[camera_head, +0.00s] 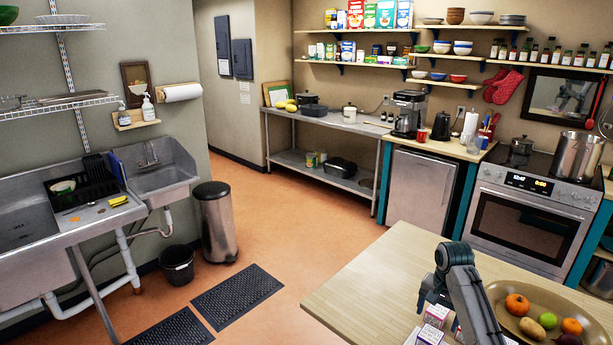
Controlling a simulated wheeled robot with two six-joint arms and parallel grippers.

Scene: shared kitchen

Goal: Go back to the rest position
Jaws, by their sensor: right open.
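My right arm (474,297) rises over the wooden table from the bottom edge and bends at its top. My right gripper (429,294) is small in the picture, on the left side of that bend, above the table top and close to some small cartons. It is open and I see nothing held in it. My left arm and left gripper are not in view.
The wooden table (386,258) has a clear left part. Small cartons (436,315) stand by my arm; a fruit platter (498,291) lies to its right. Beyond are an oven (530,225) and a steel counter (338,124). Open floor (300,235) lies left of the table.

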